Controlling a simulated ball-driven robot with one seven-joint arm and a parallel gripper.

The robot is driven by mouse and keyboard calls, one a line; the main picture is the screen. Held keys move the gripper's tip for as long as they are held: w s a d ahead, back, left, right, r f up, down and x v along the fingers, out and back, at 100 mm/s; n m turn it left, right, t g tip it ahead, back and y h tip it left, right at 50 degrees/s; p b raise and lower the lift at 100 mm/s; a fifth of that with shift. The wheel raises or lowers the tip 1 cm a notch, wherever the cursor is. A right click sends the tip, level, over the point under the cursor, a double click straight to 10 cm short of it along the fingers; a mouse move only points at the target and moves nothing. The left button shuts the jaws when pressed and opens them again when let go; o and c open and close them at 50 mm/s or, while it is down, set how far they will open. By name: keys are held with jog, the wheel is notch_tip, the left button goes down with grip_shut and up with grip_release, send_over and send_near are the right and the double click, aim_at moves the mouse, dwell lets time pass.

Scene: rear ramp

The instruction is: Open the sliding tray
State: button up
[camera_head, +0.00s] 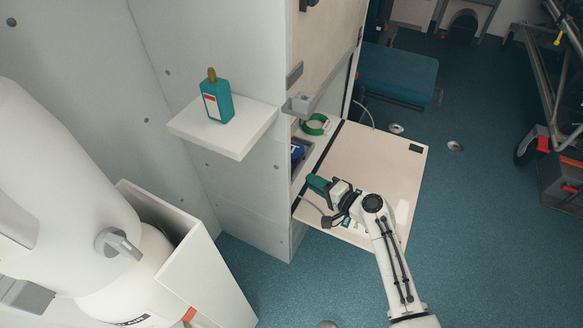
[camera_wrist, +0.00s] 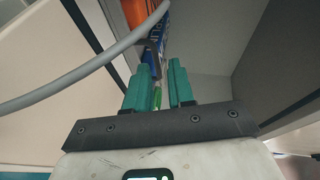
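A flat beige panel (camera_head: 390,160) juts out level from the lower cabinet opening; I cannot tell if it is the sliding tray or a fold-down door. Behind its black edge strip, a grey tray-like recess (camera_head: 309,147) holds a green ring (camera_head: 316,124) and a blue item (camera_head: 297,152). My gripper (camera_head: 314,182) is low over the panel's near left part, its green fingers toward the cabinet. In the wrist view my gripper (camera_wrist: 157,68) has its fingers apart. A dark bracket-like part (camera_wrist: 152,58) is seen between or beyond the tips; contact cannot be told.
A grey cable (camera_wrist: 85,70) crosses in front of the wrist camera. Orange (camera_wrist: 142,10) and blue items sit ahead inside the compartment. A white shelf (camera_head: 222,130) with a teal bottle (camera_head: 217,100) stands left of the opening.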

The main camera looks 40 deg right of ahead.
aim_at(298, 161)
jog(key=w+d+m, duration=0.1)
jog(key=w+d+f+h, duration=0.1)
jog(key=d, duration=0.1)
jog(key=shift+f+m+t+b, duration=0.2)
jog(key=shift+m+t+b, duration=0.1)
jog(key=shift+m+b, duration=0.1)
jog(key=w, duration=0.3)
jog(key=w+f+b, duration=0.1)
jog(key=w, duration=0.2)
jog(key=w+d+f+b, duration=0.1)
jog(key=w, duration=0.2)
jog(key=shift+w+r, duration=0.1)
jog(key=shift+w, duration=0.2)
jog(key=shift+c, duration=0.2)
grip_shut()
jog(key=shift+r, duration=0.1)
jog(key=shift+r, duration=0.1)
